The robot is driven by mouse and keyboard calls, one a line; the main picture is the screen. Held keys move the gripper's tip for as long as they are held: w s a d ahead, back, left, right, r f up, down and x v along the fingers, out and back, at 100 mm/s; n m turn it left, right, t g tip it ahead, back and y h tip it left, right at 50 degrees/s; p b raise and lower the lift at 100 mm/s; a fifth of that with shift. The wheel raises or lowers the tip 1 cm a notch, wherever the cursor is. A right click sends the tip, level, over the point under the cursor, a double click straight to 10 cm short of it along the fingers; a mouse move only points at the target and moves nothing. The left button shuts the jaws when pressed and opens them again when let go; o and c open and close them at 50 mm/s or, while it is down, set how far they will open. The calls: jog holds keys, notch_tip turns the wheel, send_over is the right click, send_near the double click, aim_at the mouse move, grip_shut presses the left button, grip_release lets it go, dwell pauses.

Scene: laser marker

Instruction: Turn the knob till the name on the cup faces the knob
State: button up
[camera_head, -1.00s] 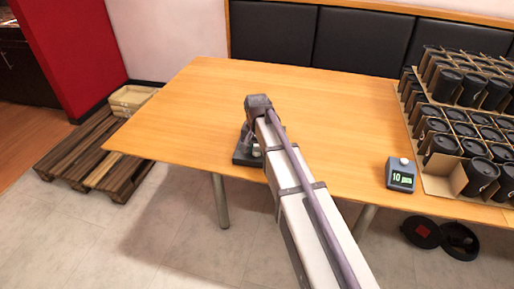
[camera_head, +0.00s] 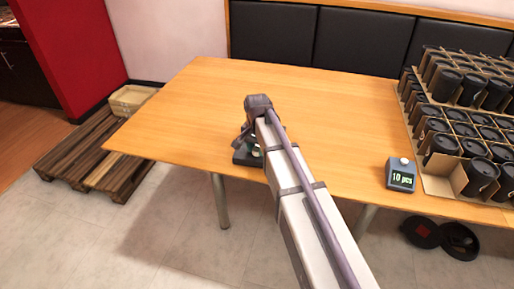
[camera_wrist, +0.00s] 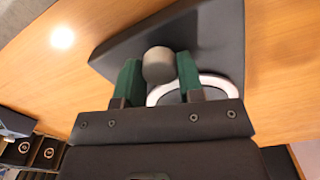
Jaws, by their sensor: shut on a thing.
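In the wrist view, a grey round knob (camera_wrist: 158,66) stands on a dark plate (camera_wrist: 215,30). My gripper (camera_wrist: 158,74) has its two green fingers on either side of the knob and is shut on it. A white ring-shaped part (camera_wrist: 222,83) shows partly behind the right finger; I cannot tell what it belongs to. In the head view, the dark base of the device (camera_head: 245,158) sits at the table's front edge, mostly covered by my arm. No cup on the device and no name can be made out in either view.
Black cups (camera_head: 443,144) stand in cardboard dividers (camera_head: 436,182) on the table's right side. A small counter box (camera_head: 400,175) reading "10 pcs" is at the front right. The wooden table (camera_head: 330,110) is clear in the middle. A pallet (camera_head: 95,155) with a pale crate (camera_head: 131,98) is on the left.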

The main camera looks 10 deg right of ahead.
aim_at(257, 149)
jog(key=o, duration=0.9)
notch_tip(257, 149, up, 11)
jog(key=p, duration=1)
jog(key=shift+f+p, duration=0.1)
jog(key=shift+p, duration=0.3)
jog(key=s+n, duration=0.2)
jog(key=s, duration=0.4)
jog(key=s+n, duration=0.3)
jog(key=s, duration=0.4)
jog(key=s+r+n+p, duration=0.1)
jog(key=s+n, duration=0.2)
jog(key=s, duration=0.4)
jog(key=shift+s, duration=0.25)
